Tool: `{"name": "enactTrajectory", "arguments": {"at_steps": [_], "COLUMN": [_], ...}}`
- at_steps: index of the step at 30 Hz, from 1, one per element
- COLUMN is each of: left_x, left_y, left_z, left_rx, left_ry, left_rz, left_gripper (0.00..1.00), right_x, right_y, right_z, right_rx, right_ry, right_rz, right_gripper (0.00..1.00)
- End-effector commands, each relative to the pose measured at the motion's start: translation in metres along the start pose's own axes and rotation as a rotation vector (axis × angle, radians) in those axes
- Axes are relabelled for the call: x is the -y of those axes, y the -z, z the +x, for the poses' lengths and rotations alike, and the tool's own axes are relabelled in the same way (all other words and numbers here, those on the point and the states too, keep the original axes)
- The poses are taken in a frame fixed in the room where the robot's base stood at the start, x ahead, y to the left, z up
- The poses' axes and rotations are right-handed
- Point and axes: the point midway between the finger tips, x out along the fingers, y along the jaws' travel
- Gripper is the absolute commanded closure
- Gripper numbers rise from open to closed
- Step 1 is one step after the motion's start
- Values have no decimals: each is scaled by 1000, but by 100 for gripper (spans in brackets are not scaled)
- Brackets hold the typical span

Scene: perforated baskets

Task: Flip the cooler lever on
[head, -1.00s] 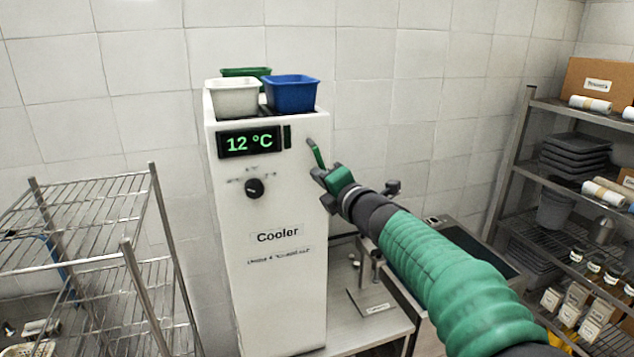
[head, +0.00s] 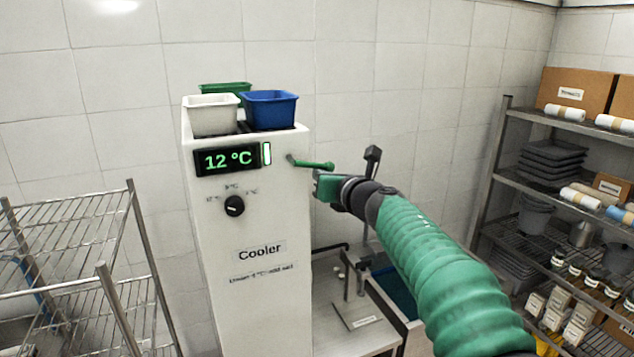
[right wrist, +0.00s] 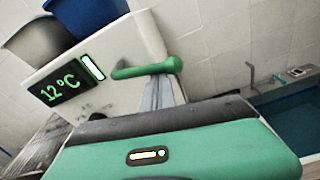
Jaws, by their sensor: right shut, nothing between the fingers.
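The white cooler (head: 255,300) stands against the tiled wall, with a display (head: 226,160) reading 12 °C and a lit white indicator bar (head: 267,153) beside it. Its green lever (head: 312,163) sticks out roughly level to the right from the upper right edge. The lever (right wrist: 147,69) also shows in the right wrist view, just beyond my fingertips. My right gripper (head: 317,180) is shut and empty, just below the lever; whether it touches the lever is unclear. A black dial (head: 234,206) sits below the display. My left gripper is out of view.
White (head: 211,117), blue (head: 270,111) and green (head: 225,88) bins sit on the cooler's top. A wire rack (head: 70,262) is at left and a stocked shelf (head: 497,177) at right. A counter (head: 345,340) with a sink stands beside the cooler.

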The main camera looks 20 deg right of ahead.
Motion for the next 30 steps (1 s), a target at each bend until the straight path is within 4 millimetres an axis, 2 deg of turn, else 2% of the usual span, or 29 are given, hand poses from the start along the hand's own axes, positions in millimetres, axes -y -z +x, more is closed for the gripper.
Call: {"name": "enactTrajectory", "arguments": {"at_steps": [12, 30], "left_x": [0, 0], "left_y": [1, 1], "left_z": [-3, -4], "left_rx": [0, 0], "left_ry": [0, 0], "left_rz": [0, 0], "left_gripper": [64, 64], "right_x": [2, 3], "right_y": [-14, -15], "right_z": [-2, -2], "right_rx": [0, 0], "right_ry": [30, 35], "right_rz": [-215, -251], "right_gripper": [100, 100]}}
